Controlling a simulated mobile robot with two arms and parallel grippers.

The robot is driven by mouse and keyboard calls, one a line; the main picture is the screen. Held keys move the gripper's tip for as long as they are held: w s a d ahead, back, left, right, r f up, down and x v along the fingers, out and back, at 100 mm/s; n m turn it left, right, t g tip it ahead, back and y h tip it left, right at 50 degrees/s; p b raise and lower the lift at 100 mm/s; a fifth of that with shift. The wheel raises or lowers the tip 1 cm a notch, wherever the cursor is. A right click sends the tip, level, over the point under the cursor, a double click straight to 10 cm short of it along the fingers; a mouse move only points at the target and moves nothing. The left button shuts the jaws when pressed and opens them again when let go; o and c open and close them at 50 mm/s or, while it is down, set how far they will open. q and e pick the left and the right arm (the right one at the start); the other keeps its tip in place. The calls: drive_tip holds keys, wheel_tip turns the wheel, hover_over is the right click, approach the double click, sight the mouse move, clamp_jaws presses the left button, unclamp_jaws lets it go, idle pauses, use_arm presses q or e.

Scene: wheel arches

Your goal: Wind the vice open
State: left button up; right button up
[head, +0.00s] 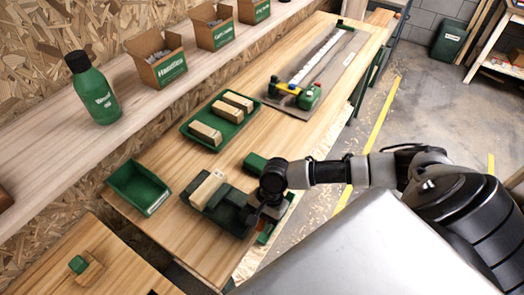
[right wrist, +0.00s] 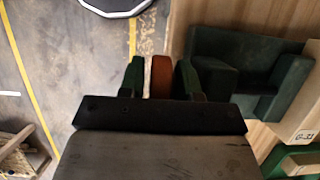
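The green vice (head: 229,208) is fixed near the front edge of the wooden bench. A pale wooden block (head: 208,190) sits at its left end; I cannot tell if the jaws touch it. The vice also shows in the right wrist view (right wrist: 232,72), with the block's labelled side (right wrist: 302,115) at the right. My right gripper (head: 263,208) is at the vice's right end. In the right wrist view, its two green fingers (right wrist: 160,82) stand close on either side of the orange-brown vice handle (right wrist: 161,72). My left gripper is not in view.
An empty green bin (head: 138,188) and a green tray (head: 218,122) with wooden blocks stand near the vice. A fixture board (head: 325,62) lies farther along the bench. A shelf with a green bottle (head: 92,88) and cardboard boxes (head: 157,57) runs behind.

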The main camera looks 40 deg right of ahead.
clamp_jaws()
drive_tip(key=shift+a+r+h+p, duration=0.2)
drive_tip(key=shift+h+p, duration=0.4)
drive_tip(key=shift+p, duration=0.6)
drive_tip(key=shift+f+t+h+p, duration=0.1)
drive_tip(key=shift+t+h+p, duration=0.4)
drive_tip(key=shift+h+p, duration=0.15)
drive_tip(key=shift+f+t+h, duration=0.2)
drive_tip(key=shift+t+h, duration=0.1)
drive_tip(key=shift+h, duration=0.55)
drive_tip(key=h, duration=0.1)
drive_tip(key=t+h, duration=0.1)
drive_tip(key=h, duration=0.1)
drive_tip(key=shift+s+a+f, duration=0.1)
drive_tip(key=shift+f, duration=0.15)
drive_tip(key=t+h, duration=0.1)
drive_tip(key=h, duration=0.2)
drive_tip(key=shift+f, duration=0.2)
drive_tip(key=shift+f+t+h+b, duration=0.2)
drive_tip(key=shift+t+h+b, duration=0.2)
drive_tip(key=shift+t+h, duration=0.3)
drive_tip(key=shift+f+t+h+b, duration=0.25)
drive_tip(key=shift+h+b, duration=0.55)
drive_tip(key=shift+h, duration=0.4)
drive_tip(key=shift+r+t+h+b, duration=0.1)
drive_tip(key=shift+t+h+b, duration=0.45)
drive_tip(key=shift+h+b, duration=0.5)
